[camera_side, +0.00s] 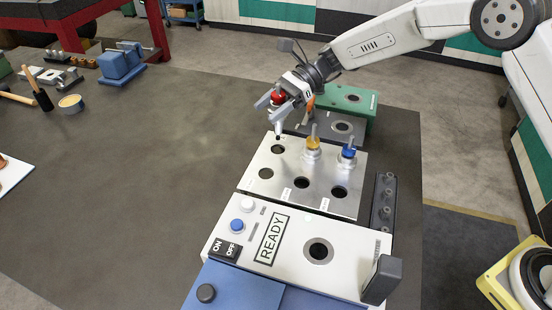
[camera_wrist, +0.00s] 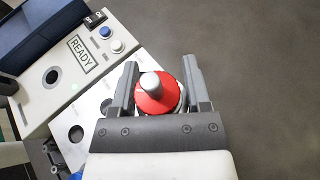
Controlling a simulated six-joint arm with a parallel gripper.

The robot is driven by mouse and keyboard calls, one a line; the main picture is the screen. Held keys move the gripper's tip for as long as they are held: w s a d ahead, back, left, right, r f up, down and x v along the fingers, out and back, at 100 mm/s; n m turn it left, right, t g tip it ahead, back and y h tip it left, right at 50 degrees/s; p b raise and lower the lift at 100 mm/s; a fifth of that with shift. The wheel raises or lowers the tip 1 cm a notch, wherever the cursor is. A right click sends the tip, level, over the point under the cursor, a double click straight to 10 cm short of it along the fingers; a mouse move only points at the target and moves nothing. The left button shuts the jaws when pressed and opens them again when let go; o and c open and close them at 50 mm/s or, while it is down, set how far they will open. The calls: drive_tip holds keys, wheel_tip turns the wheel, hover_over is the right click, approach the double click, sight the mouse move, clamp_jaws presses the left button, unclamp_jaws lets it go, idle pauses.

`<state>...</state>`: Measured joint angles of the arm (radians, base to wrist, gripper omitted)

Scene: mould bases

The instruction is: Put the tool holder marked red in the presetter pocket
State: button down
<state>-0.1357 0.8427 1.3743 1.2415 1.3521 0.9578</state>
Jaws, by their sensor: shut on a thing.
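My gripper (camera_side: 273,102) is shut on the red-marked tool holder (camera_side: 277,97). In the wrist view the red holder (camera_wrist: 156,97) stands between the two fingers of my gripper (camera_wrist: 163,82), its grey tip toward the camera. In the side view its lower end shows just above the back left hole of the silvery rack plate (camera_side: 240,181); I cannot tell whether it is clear of the hole. The presetter (camera_side: 225,220) is the white unit with the READY label in front of the rack. Its round dark pocket (camera_side: 318,251) is empty, and the pocket (camera_wrist: 51,76) also shows in the wrist view.
A yellow-marked holder (camera_side: 313,146) and a blue-marked holder (camera_side: 348,154) stand in the rack's back row. The front row holes are empty. A dark upright block (camera_side: 382,279) stands at the presetter's right. A green block (camera_side: 350,100) lies behind the rack.

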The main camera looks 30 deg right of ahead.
drive_tip(key=shift+r, duration=0.1)
drive_tip(key=shift+s+a+r, duration=0.1)
drive_tip(key=shift+s+a, duration=0.2)
drive_tip(key=shift+s, duration=0.3)
wheel_tip(320, 180, up, 3)
drive_tip(key=n+g+h, duration=0.2)
drive_tip(key=n+g, duration=0.2)
drive_tip(key=g, duration=0.1)
hover_over(314, 262)
drive_tip(key=shift+w+d+f, duration=0.15)
drive_tip(key=shift+w+f, duration=0.05)
drive_tip(key=shift+w, duration=0.05)
drive_tip(key=shift+f, duration=0.2)
drive_tip(key=shift+f, duration=6)
